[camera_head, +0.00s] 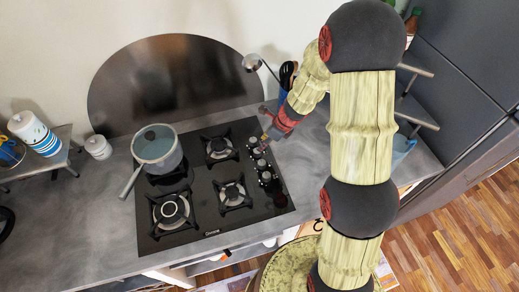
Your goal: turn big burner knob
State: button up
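The black gas cooktop (205,222) is set in the counter, with several round knobs in a column along its right side. One of these knobs (266,177) shows clearly near the middle of the column. The big burner (171,210) is at the front left, but I cannot tell which knob belongs to it. My gripper (266,138) is just above and to the right of the upper knobs, pointing down and left. It is too small to tell whether its fingers are open or touch a knob.
A grey lidded pot (157,150) stands on the back left burner, its handle pointing front left. A ladle (252,63) and dark utensils (287,75) stand behind my gripper.

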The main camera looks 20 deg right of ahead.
aim_at(257, 152)
jog(key=b+x, duration=0.2)
jog(key=x, duration=0.5)
jog(key=shift+f, duration=0.1)
jog(key=shift+c, duration=0.6)
jog(key=c, duration=0.7)
grip_shut()
